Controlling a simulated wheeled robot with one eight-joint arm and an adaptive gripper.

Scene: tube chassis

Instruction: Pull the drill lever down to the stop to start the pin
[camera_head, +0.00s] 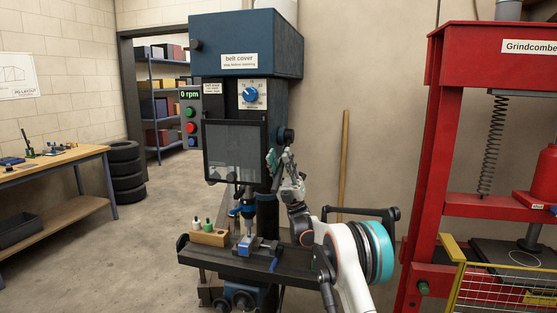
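The drill press with its blue belt cover (245,45) stands in the middle of the head view. A dark round hub (286,135) sits on the right side of its head; I cannot make out a clear lever arm from it. My gripper (281,158) is raised just below this hub, right of the clear guard (233,152). The gripper is small and overlaps the dark column, so I cannot tell whether it touches or holds the lever. The chuck (248,208) points down over a small blue vise (248,245) on the drill table (215,262).
A wooden block with small bottles (208,236) sits on the drill table's left. The control panel (190,115) reads 0 rpm. A red press (440,150) with a yellow mesh guard (505,285) stands right. A workbench (60,155) and stacked tires (125,170) are left.

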